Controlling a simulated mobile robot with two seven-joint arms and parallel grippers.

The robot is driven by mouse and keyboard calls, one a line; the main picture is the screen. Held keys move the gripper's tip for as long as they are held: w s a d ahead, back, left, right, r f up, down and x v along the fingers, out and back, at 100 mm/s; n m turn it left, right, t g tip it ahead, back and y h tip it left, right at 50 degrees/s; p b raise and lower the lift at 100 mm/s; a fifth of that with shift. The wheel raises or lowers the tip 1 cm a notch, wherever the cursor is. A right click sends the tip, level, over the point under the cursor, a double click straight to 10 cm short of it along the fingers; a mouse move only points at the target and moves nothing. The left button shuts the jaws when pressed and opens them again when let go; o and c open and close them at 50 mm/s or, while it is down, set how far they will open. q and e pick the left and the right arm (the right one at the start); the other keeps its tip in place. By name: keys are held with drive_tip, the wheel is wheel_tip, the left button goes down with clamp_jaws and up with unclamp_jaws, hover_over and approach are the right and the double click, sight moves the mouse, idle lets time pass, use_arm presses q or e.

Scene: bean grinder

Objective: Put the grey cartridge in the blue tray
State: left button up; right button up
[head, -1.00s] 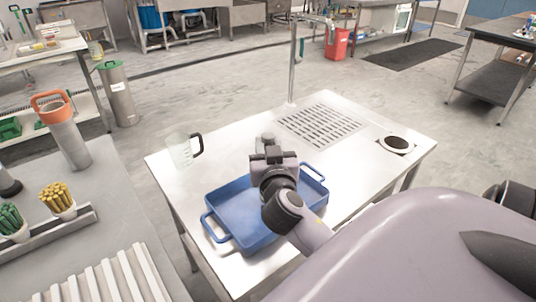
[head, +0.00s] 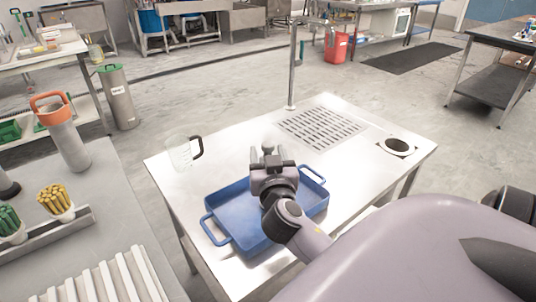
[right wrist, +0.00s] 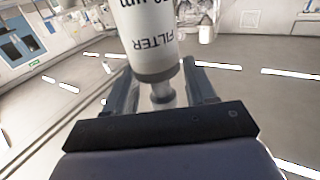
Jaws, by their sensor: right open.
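The grey cartridge (right wrist: 155,45) fills the top middle of the right wrist view. It has a pale label reading FILTER, a darker grey end band and a narrow neck with a knob. My right gripper (head: 268,160) is open, its fingers on either side of the knob end in the right wrist view (right wrist: 162,88). I cannot tell whether they touch it. In the head view the gripper is over the far part of the blue tray (head: 228,213), and the cartridge's body is not visible there. My left gripper is not in view.
The metal table (head: 345,188) carries a clear jug (head: 180,151) left of the tray, a drain grate (head: 320,127), an upright pole (head: 293,70) and a round opening (head: 397,146). A side bench (head: 95,215) at left holds an orange-handled cylinder (head: 68,140).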

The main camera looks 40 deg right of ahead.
drive_tip(key=shift+r, duration=0.2)
drive_tip(key=shift+s+a+f, duration=0.1)
drive_tip(key=shift+s+a, duration=0.1)
drive_tip(key=shift+s, duration=0.05)
drive_tip(key=b+v, duration=0.2)
drive_tip(key=v, duration=0.9)
drive_tip(key=shift+s, duration=0.2)
drive_tip(key=shift+a, duration=0.15)
